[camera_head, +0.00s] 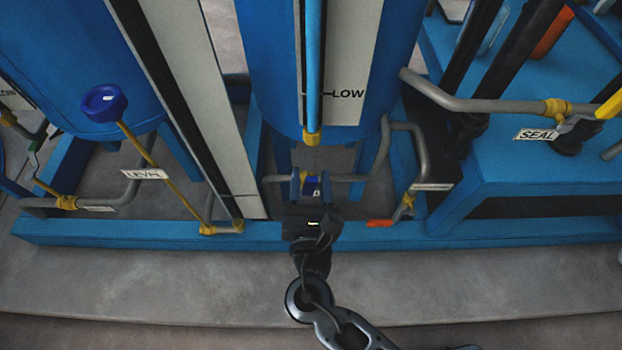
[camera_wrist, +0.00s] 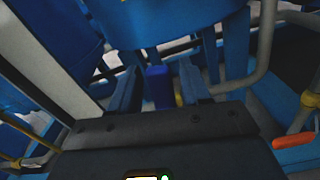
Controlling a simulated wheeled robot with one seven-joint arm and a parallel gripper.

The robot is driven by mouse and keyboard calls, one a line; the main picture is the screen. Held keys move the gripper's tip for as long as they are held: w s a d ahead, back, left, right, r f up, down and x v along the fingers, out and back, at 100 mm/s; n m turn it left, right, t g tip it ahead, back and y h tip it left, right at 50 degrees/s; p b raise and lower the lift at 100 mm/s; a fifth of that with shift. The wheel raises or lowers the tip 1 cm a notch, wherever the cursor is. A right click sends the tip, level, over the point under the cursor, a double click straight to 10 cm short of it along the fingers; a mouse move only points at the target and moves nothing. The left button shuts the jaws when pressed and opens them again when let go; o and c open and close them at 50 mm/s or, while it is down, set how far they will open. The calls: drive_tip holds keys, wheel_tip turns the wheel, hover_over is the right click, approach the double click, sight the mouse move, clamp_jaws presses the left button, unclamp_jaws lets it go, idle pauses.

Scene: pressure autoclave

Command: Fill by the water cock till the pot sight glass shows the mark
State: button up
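A blue cock handle (camera_head: 311,187) with a small white tag sits on the grey pipe below the middle blue pot (camera_head: 265,70); I cannot read the tag. My gripper (camera_head: 311,178) points at this handle, one finger on each side. In the wrist view the blue handle (camera_wrist: 159,88) stands between my two fingers (camera_wrist: 158,85); a narrow gap shows on the right, so the gripper looks open around it. The pot's sight glass (camera_head: 313,60) is a light blue tube before a white board with a line marked LOW (camera_head: 347,94). No clear water level can be made out.
A second gauge board (camera_head: 195,90) with a dark tube slants at the left. A long yellow lever with a blue knob (camera_head: 104,103) carries a LEVEL tag. An orange handle (camera_head: 380,223) and a SEAL valve (camera_head: 556,110) are at the right. The blue frame rail (camera_head: 150,234) runs in front.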

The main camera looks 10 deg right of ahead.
drive_tip(key=shift+o, duration=0.2)
drive_tip(key=s+a, duration=0.1)
drive_tip(key=s, duration=0.6)
drive_tip(key=shift+s+a+p, duration=0.25)
drive_tip(key=shift+s+p, duration=0.1)
drive_tip(key=shift+p, duration=0.1)
idle(6.7)
